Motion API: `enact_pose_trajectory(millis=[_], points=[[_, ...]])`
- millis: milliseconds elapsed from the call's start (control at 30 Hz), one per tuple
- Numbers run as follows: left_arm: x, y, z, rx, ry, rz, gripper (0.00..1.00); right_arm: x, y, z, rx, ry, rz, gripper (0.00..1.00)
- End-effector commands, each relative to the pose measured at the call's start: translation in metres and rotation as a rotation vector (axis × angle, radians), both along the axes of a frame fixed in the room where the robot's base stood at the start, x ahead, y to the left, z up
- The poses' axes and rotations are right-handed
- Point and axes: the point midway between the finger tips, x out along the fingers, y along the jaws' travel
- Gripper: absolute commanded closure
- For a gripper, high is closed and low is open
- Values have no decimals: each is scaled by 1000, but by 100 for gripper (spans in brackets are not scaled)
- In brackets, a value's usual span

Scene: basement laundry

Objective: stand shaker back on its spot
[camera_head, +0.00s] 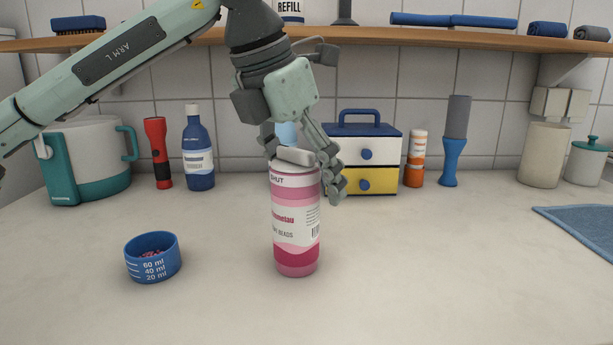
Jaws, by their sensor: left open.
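The shaker, a pink and white banded cylinder (296,228) labelled as beads, stands upright on the counter near the middle. The word SHUT shows on its top band. My left gripper (312,170) is open at the shaker's top, with one finger over the near side of the top and the other down its right side. I cannot tell whether the fingers touch it. The gripper partly hides the shaker's top. My right gripper is not in view.
A blue measuring cup (152,258) with pink bits stands left of the shaker. Along the wall are a teal-white container (92,160), red flashlight (157,152), blue bottle (198,150), drawer box (362,155) and orange-white cylinder (416,158). A blue cloth (585,226) lies right. The front counter is clear.

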Motion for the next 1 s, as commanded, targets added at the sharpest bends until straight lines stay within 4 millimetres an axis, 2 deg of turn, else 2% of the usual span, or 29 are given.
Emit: enact_pose_trajectory(millis=[167, 233, 700, 833, 1000], points=[[0, 0, 4, 0, 0, 0, 27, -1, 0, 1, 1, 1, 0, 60], [-2, 2, 10, -2, -3, 0, 27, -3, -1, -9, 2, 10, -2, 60], [-25, 29, 97, -1, -2, 1, 27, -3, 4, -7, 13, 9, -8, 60], [-29, 33, 109, 0, -1, 1, 27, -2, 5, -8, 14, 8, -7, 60], [-30, 35, 113, 0, 0, 0, 27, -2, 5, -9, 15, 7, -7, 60]])
